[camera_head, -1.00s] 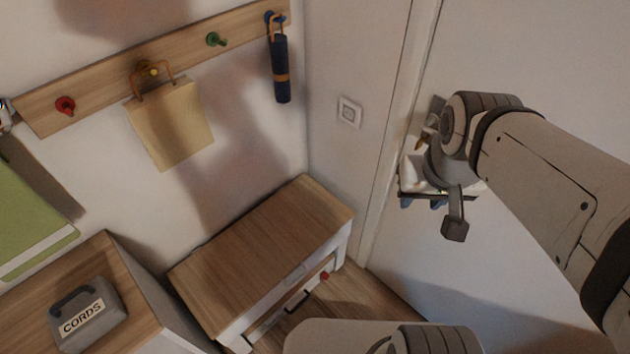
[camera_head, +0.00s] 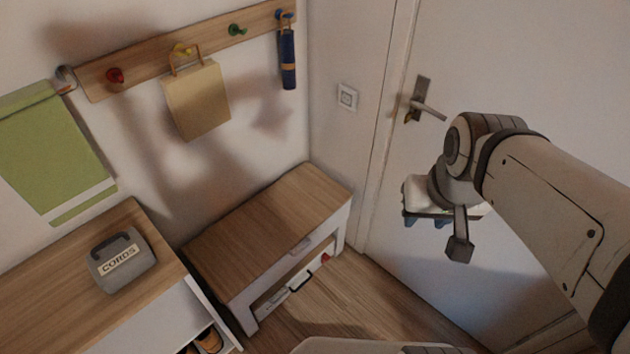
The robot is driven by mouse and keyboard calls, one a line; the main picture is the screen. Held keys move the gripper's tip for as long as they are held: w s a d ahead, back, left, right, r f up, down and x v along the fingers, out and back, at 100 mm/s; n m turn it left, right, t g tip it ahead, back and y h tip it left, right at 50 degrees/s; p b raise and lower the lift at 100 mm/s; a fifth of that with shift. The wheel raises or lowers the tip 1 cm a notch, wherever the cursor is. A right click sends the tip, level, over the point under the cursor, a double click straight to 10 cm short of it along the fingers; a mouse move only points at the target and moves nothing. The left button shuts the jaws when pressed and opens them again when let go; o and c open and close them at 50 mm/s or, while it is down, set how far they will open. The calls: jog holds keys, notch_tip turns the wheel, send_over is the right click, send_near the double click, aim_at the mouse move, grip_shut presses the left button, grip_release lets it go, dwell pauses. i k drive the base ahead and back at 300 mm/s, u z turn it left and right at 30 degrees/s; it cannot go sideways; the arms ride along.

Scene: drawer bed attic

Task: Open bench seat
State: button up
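The bench (camera_head: 268,225) stands in the corner between the hook wall and the door wall. Its wooden seat lies flat and closed on a white body. A small pale handle (camera_head: 300,246) shows at the seat's front edge. Below it is an open front space with a box that has a dark handle (camera_head: 301,281) and something red. My gripper (camera_head: 427,221) is to the right of the bench, in front of the door and apart from the seat. Its blue-grey fingertips show under the white body, but their opening is not clear.
A cabinet (camera_head: 62,278) with a grey CORDS box (camera_head: 122,262) stands left of the bench. A hook rail (camera_head: 207,43) above holds a paper bag (camera_head: 197,100) and an umbrella (camera_head: 288,58). The door handle (camera_head: 428,109) is near my arm. Floor (camera_head: 350,300) before the bench looks clear.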

aim_at(231, 253)
jog(key=u, duration=0.65)
jog(key=i, duration=0.95)
jog(key=u, duration=0.05)
jog(key=k, duration=0.5)
jog(key=z, duration=0.95)
jog(key=k, duration=0.9)
jog(key=u, duration=0.6)
jog(key=i, duration=0.55)
jog(key=u, duration=0.05)
